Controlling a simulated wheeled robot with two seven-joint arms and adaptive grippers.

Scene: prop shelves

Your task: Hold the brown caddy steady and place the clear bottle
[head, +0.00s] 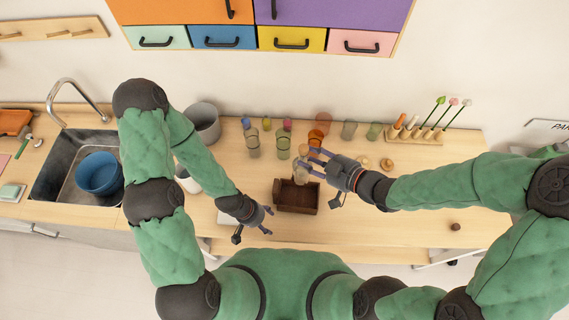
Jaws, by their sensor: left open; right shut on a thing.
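The brown caddy (297,208) is a small open box on the wooden counter near its front edge. My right gripper (313,165) is shut on the clear bottle (302,174) and holds it over the back part of the caddy. The bottle is small and partly hidden by the fingers, and I cannot tell whether it touches the caddy. My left gripper (263,222) is open and empty, just left of and in front of the caddy, apart from it.
Several coloured translucent bottles and cups (284,142) stand behind the caddy. A grey pot (203,122) is to their left, and a wooden rack (413,136) to their right. A sink (72,165) holding a blue bowl (99,173) is at far left. The counter's right part is mostly clear.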

